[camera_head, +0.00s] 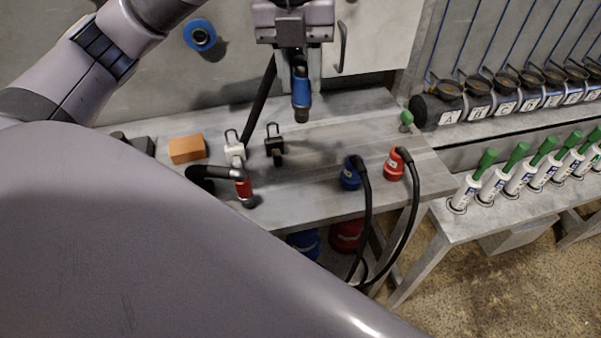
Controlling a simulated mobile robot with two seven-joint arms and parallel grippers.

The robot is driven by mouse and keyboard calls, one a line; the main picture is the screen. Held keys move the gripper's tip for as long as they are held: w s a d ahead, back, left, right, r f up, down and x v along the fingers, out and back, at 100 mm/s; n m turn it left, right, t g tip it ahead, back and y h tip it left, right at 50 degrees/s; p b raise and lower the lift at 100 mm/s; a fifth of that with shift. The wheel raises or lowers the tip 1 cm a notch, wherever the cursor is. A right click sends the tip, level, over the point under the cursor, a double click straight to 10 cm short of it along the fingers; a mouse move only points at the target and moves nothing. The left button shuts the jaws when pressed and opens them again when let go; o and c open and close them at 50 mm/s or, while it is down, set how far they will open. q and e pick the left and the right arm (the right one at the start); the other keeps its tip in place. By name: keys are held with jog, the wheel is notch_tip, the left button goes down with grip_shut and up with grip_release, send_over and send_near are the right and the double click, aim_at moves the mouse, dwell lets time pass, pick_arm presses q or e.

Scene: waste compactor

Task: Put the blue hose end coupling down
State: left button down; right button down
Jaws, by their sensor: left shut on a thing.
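My left gripper (299,62) is at the top middle, pointing down. It is shut on the blue hose end coupling (301,90), which hangs upright above the grey bench (320,190). The coupling has a blue band and a dark lower end. A black hose (259,105) runs from near the gripper down to the left. A red hose end coupling (243,186) lies on the bench to the left, on a black hose. My right gripper is not in view.
An orange block (186,149) and two small padlock-like items, white (234,152) and black (274,145), are on the bench. Blue (350,175) and red (394,165) fittings with hoses stand right. The bench middle is clear. White bottles (493,185) line another bench.

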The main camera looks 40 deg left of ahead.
pick_arm(q)
jog(key=shift+s+f, duration=0.1)
jog(key=shift+s, duration=0.05)
notch_tip(320, 180, down, 20)
jog(key=shift+r, duration=0.25)
dwell(0.3)
jog(key=c, duration=0.8)
grip_release()
jog(key=shift+f, duration=0.1)
notch_tip(320, 180, up, 12)
jog(key=shift+s+a, duration=0.35)
jog(key=shift+a, duration=0.1)
